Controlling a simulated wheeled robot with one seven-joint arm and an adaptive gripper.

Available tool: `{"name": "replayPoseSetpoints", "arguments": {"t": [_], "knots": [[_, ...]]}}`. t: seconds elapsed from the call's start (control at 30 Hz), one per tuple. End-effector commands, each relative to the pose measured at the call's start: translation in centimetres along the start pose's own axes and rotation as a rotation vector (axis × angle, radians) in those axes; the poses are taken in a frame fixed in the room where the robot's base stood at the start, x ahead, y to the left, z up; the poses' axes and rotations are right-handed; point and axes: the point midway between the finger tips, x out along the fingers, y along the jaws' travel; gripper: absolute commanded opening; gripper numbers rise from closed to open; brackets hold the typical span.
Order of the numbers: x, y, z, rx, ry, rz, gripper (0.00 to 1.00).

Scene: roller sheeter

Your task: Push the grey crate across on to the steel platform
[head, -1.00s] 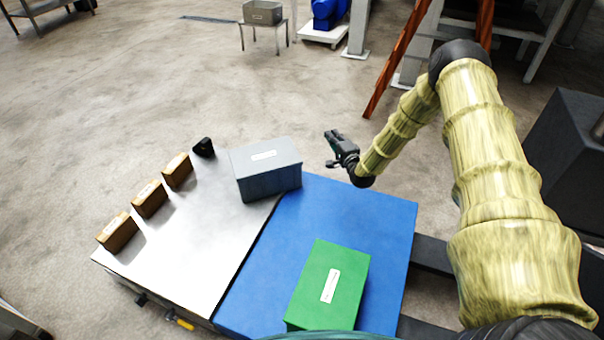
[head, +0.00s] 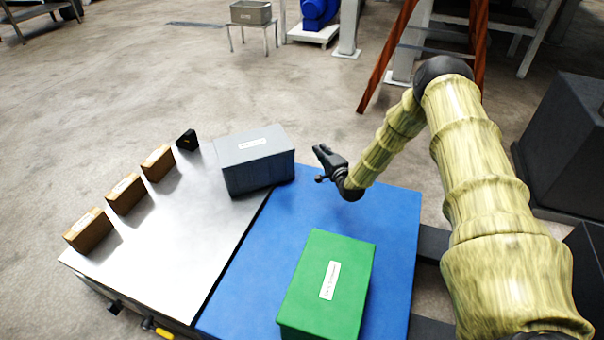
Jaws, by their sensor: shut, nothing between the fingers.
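The grey crate (head: 254,163) stands upright at the far end of the tables, with a white label on its lid. Most of it is over the steel platform (head: 165,235); its right end reaches across the seam over the blue surface (head: 300,215). My gripper (head: 319,149) is shut and empty, just right of the crate, with a small gap visible between them. Its exact height above the blue surface is hard to tell. The crate's far side is hidden.
A green crate (head: 328,285) stands on the near part of the blue surface. Several brown blocks (head: 126,194) line the platform's left edge, with a small black block (head: 187,140) at its far corner. The middle of the steel is bare.

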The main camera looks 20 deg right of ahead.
Motion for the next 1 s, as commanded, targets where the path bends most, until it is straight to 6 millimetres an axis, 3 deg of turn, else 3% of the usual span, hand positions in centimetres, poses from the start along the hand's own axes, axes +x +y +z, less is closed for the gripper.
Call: {"name": "replayPoseSetpoints", "arguments": {"t": [0.03,0.6,0.8,1.0], "knots": [[0.0,1.9,0.0,0.000,0.000,0.000,0.00],[-0.1,12.0,-0.2,0.000,0.003,0.000,0.00],[-0.1,14.0,-0.2,0.000,0.003,-0.001,0.00],[0.1,14.4,-0.2,0.000,0.002,-0.001,0.00]]}}
